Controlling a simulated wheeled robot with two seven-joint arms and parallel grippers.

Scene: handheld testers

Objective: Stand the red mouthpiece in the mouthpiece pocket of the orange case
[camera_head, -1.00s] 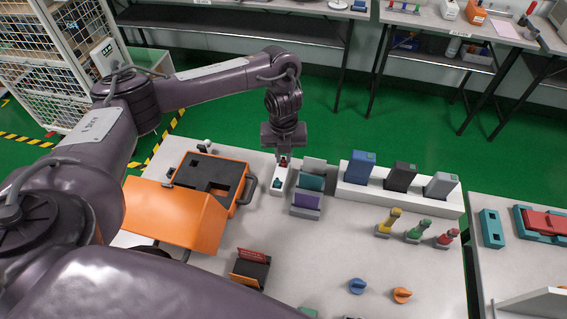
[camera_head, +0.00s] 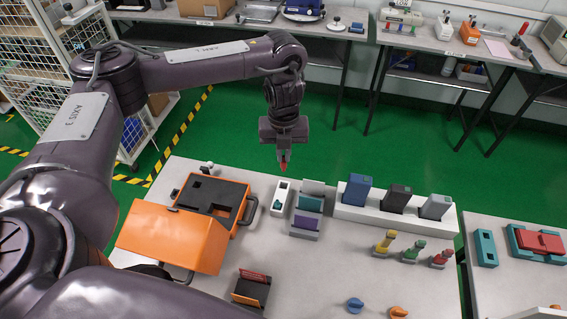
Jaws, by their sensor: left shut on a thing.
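My left gripper (camera_head: 283,158) is shut on the small red mouthpiece (camera_head: 283,163). It holds the mouthpiece in the air above the far edge of the table, just behind the white mouthpiece holder (camera_head: 277,208). The open orange case (camera_head: 180,240) lies on the table to the left, with its lid toward me. Its black foam insert (camera_head: 205,205) has several cut-out pockets, including a small square one near its top left. Which pocket is for the mouthpiece I cannot tell for sure. My right gripper is not in view.
A grey stand with teal and purple cards (camera_head: 309,205) is right of the white holder. A white rack (camera_head: 375,215) holds blue, black and grey devices. A black tray with a red card (camera_head: 251,288) is nearer me.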

